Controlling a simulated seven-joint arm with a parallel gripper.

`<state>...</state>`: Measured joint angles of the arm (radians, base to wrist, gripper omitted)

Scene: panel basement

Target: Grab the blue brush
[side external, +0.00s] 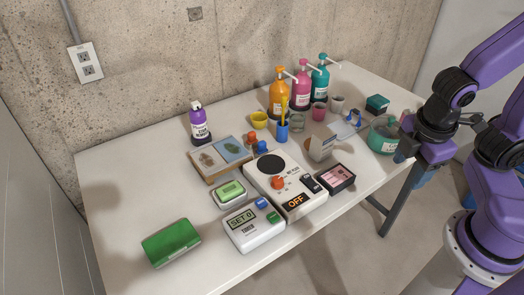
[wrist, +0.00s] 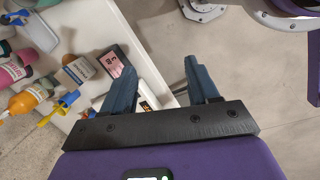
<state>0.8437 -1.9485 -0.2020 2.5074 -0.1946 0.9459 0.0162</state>
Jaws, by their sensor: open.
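In the wrist view, a blue and yellow item (wrist: 62,105), seemingly the cup, lies at the left. My gripper (wrist: 160,67) is open and empty, its dark blue fingers over the table's edge and floor, apart from the objects. In the side view, my arm is at the right; its fingertips are unclear.
Orange (side external: 279,92), pink (side external: 303,84) and teal (side external: 320,80) pump bottles stand at the back. A teal-filled flask (side external: 383,136) is near my arm.

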